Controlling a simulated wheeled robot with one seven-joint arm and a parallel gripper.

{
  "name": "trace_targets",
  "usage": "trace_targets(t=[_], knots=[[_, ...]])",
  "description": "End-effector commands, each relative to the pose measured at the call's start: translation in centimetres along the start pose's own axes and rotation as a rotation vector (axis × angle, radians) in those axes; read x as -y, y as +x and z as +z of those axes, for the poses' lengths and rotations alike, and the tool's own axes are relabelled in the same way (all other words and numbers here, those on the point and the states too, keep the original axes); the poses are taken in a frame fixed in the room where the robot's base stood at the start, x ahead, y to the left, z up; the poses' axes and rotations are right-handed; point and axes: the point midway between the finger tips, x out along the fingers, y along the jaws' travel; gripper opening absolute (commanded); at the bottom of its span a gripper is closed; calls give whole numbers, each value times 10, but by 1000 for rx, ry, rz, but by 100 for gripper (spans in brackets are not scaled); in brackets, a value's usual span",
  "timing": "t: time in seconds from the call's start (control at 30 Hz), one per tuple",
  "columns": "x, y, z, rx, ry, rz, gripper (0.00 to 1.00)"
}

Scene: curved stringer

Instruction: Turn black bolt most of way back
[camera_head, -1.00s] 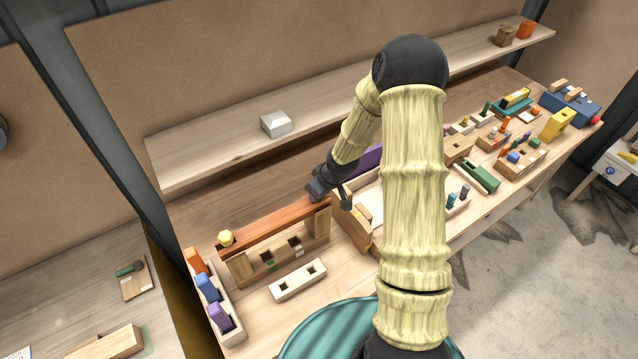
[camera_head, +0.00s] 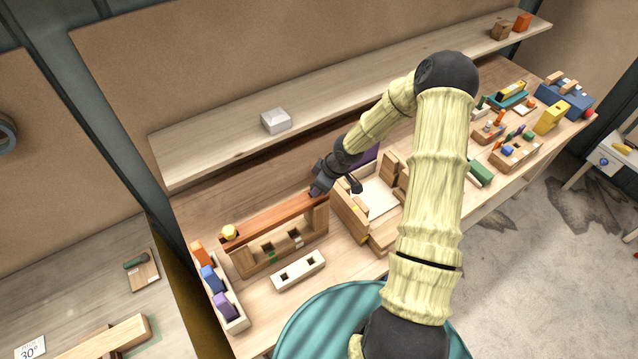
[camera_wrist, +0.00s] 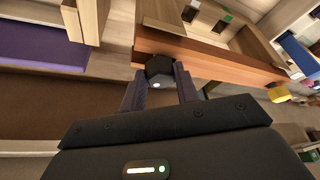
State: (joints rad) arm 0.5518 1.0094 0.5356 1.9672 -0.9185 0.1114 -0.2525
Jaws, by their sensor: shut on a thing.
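The black bolt (camera_wrist: 160,70) shows its dark head between my fingertips in the wrist view, at the end of a reddish-brown beam. My gripper (camera_wrist: 160,84) is shut on it, with one finger on each side of the head. In the head view my gripper (camera_head: 318,190) is at the right end of the beam (camera_head: 270,218) and hides the bolt. The beam rests on a wooden stand (camera_head: 283,252) with square holes. A yellow bolt (camera_head: 229,232) sits at the beam's left end. The bolt's shaft is not visible.
A tray with orange, blue and purple pieces (camera_head: 236,322) stands left. An open wooden box (camera_head: 352,222) is close to my gripper's right. A shelf (camera_head: 200,160) runs behind.

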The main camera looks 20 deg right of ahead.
Motion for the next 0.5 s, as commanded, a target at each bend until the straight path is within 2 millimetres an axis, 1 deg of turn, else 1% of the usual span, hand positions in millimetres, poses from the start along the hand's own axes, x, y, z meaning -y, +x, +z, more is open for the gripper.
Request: trace_targets(t=[0.33,0.5], knots=[[-3,-1,-2,-5,-227,-94,3],[-4,-2,-2,-4,-291,-120,3]])
